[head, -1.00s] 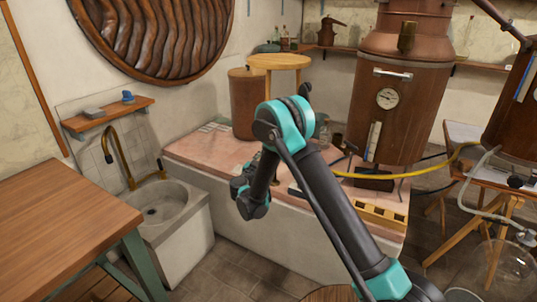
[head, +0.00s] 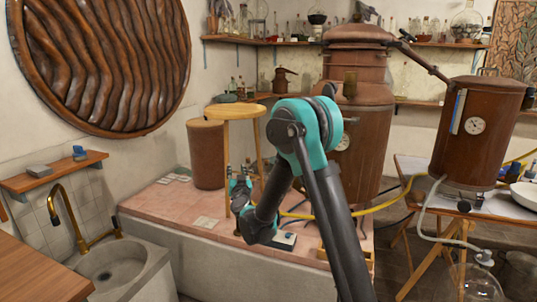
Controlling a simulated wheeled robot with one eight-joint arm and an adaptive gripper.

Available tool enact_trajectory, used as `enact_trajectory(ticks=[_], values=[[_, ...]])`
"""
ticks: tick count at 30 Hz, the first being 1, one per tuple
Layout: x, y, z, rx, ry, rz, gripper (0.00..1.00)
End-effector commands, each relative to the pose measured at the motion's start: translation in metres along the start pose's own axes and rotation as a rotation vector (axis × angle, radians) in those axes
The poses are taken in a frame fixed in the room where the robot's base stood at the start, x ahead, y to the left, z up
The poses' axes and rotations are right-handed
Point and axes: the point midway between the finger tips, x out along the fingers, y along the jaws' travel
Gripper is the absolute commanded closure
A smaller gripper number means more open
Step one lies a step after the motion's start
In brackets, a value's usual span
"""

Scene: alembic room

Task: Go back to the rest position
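My arm rises from the bottom of the head view, bends at a teal elbow joint and folds down to the wrist. My gripper (head: 239,181) is small and partly hidden behind the arm, in front of the wooden stool (head: 230,111) and the pink tiled platform (head: 150,206). I see nothing clearly held, but the fingers are too small and cluttered against the background to tell whether they are open or shut.
A large copper still (head: 372,155) stands behind the arm, with a second copper vessel (head: 478,135) on a wooden stand at right. A stone sink (head: 118,265) with a brass tap and a wooden table (head: 35,272) are at lower left. A yellow hose (head: 385,207) crosses behind the arm.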

Motion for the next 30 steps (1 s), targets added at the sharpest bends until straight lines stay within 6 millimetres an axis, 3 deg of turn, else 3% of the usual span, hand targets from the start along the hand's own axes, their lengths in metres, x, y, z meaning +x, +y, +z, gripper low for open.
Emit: enact_trajectory(ticks=[3,6,14,20,30], values=[[-0.019,0.014,-0.024,-0.020,-0.062,-0.085,0.63],[-0.042,0.025,-0.032,-0.037,-0.141,-0.149,0.63],[-0.126,0.070,-0.024,-0.074,-0.425,-0.216,0.63],[-0.218,0.121,0.002,-0.083,-0.699,-0.161,0.63],[-0.410,0.214,0.048,-0.045,-1.160,0.137,0.63]])
